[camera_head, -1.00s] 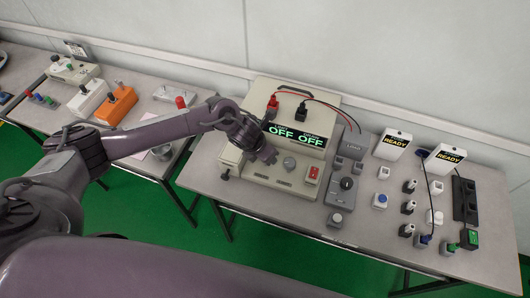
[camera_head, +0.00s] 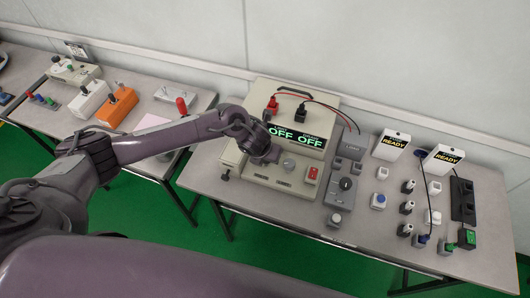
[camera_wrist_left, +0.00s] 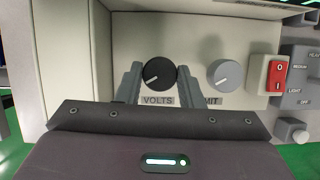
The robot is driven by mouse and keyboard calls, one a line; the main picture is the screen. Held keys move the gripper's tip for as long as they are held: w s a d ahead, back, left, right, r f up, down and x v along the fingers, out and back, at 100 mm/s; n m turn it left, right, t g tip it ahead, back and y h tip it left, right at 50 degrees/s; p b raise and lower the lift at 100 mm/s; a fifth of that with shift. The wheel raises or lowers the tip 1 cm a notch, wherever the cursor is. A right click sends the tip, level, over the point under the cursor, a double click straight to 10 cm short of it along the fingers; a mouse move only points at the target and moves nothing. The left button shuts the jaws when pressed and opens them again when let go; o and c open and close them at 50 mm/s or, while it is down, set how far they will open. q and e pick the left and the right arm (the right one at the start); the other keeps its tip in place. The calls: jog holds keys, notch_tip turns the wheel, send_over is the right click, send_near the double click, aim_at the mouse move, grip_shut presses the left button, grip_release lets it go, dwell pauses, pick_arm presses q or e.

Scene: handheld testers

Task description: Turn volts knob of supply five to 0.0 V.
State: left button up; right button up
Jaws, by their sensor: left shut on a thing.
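The beige power supply (camera_head: 283,181) stands on the bench in the head view, with green displays (camera_head: 296,137) reading OFF and OFF. Its black volts knob (camera_wrist_left: 159,73) shows in the left wrist view above the word VOLTS, its white pointer line aimed to the lower left. My left gripper (camera_wrist_left: 159,84) has one finger on each side of this knob and is shut on it. In the head view my left gripper (camera_head: 268,154) hides the knob. My right gripper is not in view. No number five can be read on the supply.
A grey limit knob (camera_wrist_left: 224,75) sits just right of the right finger. A red rocker switch (camera_wrist_left: 278,74) is farther right. Red and black plugs with leads (camera_head: 299,113) are on top. A grey control box (camera_head: 345,185) and several small testers stand to the right.

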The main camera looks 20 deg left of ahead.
pick_arm(q)
jog(key=n, duration=0.1)
jog(key=n+y+p, duration=0.1)
jog(key=n, duration=0.1)
jog(key=shift+d+r, duration=0.15)
jog(key=shift+r, duration=0.05)
jog(key=n+y+p, duration=0.1)
jog(key=n, duration=0.1)
jog(key=n+p, duration=0.2)
jog(key=shift+d+g+y, duration=0.1)
jog(key=shift+g+y, duration=0.3)
jog(key=n+p, duration=0.1)
jog(key=n, duration=0.1)
jog(key=n+g+y+p, duration=0.1)
jog(key=n, duration=0.1)
jog(key=shift+w+f+n+p, duration=0.1)
jog(key=shift+w+n+p, duration=0.1)
jog(key=shift+n+p, duration=0.15)
jog(key=shift+n, duration=0.25)
jog(key=o, duration=1)
jog(key=shift+f, duration=0.1)
jog(key=p+v, duration=0.1)
jog(key=v, duration=0.7)
jog(key=shift+p, duration=0.4)
jog(key=shift+w+f, duration=0.1)
